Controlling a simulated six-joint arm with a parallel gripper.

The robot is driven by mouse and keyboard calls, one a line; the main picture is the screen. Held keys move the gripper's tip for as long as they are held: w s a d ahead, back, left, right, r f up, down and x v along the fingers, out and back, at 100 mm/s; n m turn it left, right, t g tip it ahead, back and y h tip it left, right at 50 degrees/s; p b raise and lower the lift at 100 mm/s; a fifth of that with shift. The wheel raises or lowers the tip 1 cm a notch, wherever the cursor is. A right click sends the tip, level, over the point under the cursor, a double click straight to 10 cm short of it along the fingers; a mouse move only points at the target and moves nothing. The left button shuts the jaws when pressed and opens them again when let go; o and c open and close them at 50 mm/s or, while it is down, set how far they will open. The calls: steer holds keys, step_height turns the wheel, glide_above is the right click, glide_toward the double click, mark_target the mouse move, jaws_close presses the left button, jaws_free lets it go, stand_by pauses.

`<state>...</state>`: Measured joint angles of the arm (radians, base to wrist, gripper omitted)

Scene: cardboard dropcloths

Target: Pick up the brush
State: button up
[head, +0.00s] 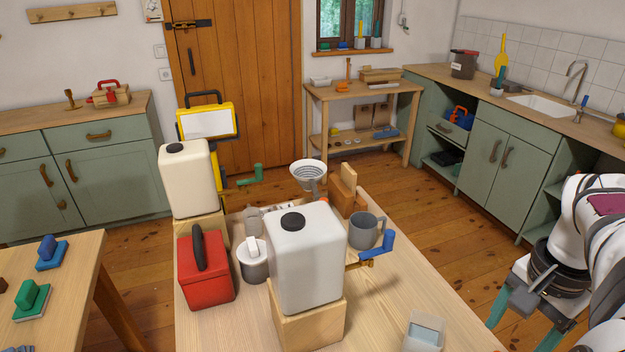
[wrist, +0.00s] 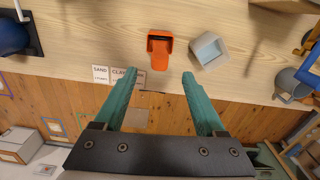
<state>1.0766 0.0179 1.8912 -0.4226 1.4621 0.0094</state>
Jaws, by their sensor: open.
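I cannot pick out the brush for certain. An orange piece with a dark inset (wrist: 159,47) lies on the table ahead of my gripper in the wrist view; I cannot tell whether it is a brush or a scoop. My gripper (wrist: 156,80) is open and empty, its two teal fingers wide apart. It also shows at the lower right of the head view (head: 518,322), beside the table's right edge, with floor beneath the fingers in the wrist view. Upright brush-like tools (head: 376,34) stand on the far windowsill.
A pale grey open box (wrist: 209,50) lies right of the orange piece; it also shows in the head view (head: 424,332). A grey mug (head: 363,231), white jug (head: 306,258) and red can (head: 205,268) crowd the table's middle. The table's right front is fairly clear.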

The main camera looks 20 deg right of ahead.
steer(key=f, duration=1.2)
steer(key=shift+d+f, duration=0.3)
steer(key=shift+f, duration=0.1)
jaws_close()
